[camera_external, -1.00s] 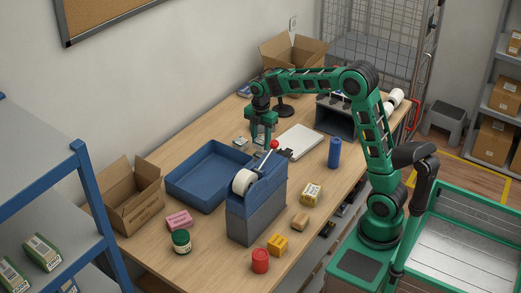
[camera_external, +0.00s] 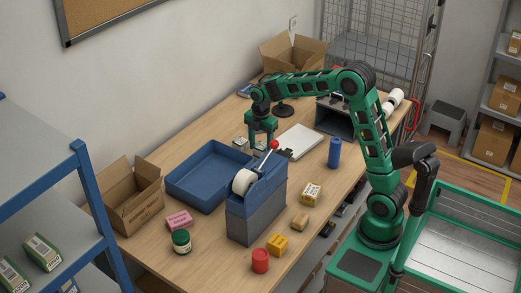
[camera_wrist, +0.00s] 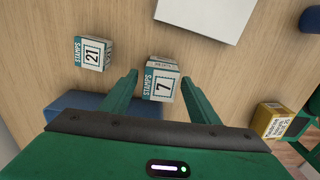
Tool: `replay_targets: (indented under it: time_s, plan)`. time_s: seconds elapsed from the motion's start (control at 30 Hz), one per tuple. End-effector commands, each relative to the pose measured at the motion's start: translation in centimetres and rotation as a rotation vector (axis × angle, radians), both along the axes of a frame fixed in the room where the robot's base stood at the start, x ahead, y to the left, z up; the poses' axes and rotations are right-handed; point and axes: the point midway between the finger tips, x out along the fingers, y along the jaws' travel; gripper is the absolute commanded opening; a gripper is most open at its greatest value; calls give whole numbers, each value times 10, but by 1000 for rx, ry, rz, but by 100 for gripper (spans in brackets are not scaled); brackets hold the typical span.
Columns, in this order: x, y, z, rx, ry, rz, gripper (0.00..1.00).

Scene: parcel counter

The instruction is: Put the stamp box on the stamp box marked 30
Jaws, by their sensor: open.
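A white and teal stamp box marked 7 (camera_wrist: 163,84) sits between the fingers of my gripper (camera_wrist: 159,79) in the wrist view. The gripper is open, with a finger on either side of the box and no clear grip. A second stamp box, marked 21 (camera_wrist: 92,53), stands a little to the left. In the external view, my gripper (camera_external: 261,143) is low over the table behind the tape dispenser, and one small stamp box (camera_external: 239,142) shows to its left. I see no number 30 in these frames.
The blue tray (camera_external: 183,179) and tape dispenser (camera_external: 257,205) stand close to my gripper. A white flat item (camera_external: 302,139) lies to its right. A blue cylinder (camera_external: 334,153), a yellow box (camera_external: 311,193) and a red jar (camera_external: 260,261) stand on the table (camera_external: 213,257).

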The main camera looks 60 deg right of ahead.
Motion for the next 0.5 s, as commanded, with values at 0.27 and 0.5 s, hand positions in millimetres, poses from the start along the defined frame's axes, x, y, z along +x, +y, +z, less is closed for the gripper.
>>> replay_targets:
  time_s: [0.27, 0.5]
  plan:
    - [1, 0, 43, 0, -5, 0, 56]
    - [1, 0, 89, 0, -4, 0, 56]
